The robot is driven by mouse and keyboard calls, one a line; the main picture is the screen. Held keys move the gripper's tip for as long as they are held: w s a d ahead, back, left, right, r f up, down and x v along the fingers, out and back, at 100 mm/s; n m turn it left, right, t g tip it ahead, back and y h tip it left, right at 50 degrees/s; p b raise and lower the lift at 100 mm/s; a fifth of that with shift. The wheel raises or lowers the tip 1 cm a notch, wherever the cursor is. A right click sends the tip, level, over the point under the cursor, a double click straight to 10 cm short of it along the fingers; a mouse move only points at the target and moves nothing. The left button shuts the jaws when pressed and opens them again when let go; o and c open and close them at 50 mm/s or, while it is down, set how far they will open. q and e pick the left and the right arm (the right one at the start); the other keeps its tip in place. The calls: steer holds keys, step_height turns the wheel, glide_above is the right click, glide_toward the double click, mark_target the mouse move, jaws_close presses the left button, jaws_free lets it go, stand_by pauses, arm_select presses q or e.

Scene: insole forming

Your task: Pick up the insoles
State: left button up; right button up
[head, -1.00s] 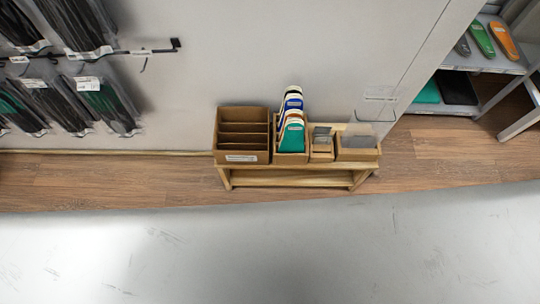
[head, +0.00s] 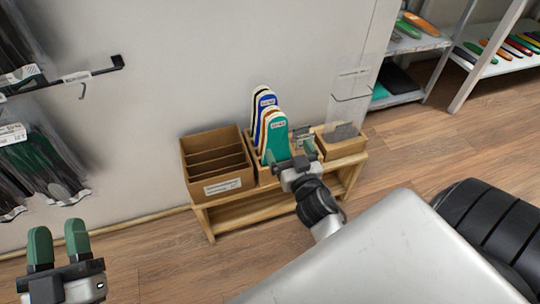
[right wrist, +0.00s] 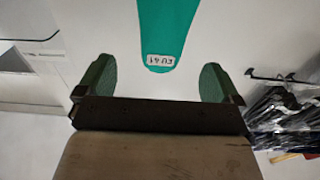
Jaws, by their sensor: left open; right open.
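Several insoles stand upright in a narrow cardboard box on a low wooden bench (head: 282,193) against the wall. The front insole is teal (head: 275,136), with a small white label near its rounded top. Blue (head: 258,130) and white-edged ones stand behind it. My right gripper (head: 290,152) is open at the front of the teal insole and covers part of the box. The right wrist view shows the labelled end of the teal insole (right wrist: 161,30) between the spread green fingers, with nothing gripped. My left gripper (head: 59,240) is open and empty at the lower left, away from the bench.
An empty, divided cardboard box (head: 212,168) stands left of the insoles. A smaller box (head: 340,147) with grey sheets stands to the right. Packaged goods (head: 38,165) hang from a wall hook at left. Shelves (head: 500,62) with coloured insoles stand at back right.

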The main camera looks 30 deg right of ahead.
mark_target(278, 133)
steer(key=x, duration=0.3)
steer(key=shift+w, duration=0.1)
steer(key=shift+a+b+x, duration=0.2)
steer(key=shift+b+x, duration=0.55)
steer(key=shift+x, duration=1.85)
arm_select(q)
steer(key=s+r+t, duration=0.1)
steer(key=t, duration=0.1)
steer(key=s+r+t+h, duration=0.1)
steer(key=r+t, duration=0.1)
steer(key=shift+s+r, duration=0.3)
steer(key=shift+s, duration=0.05)
arm_select(e)
steer(key=shift+w+f, duration=0.1)
steer(key=shift+f, duration=0.05)
steer(key=c, duration=1.3)
arm_select(q)
steer(key=shift+w, duration=0.1)
arm_select(e)
steer(key=shift+o, duration=0.2)
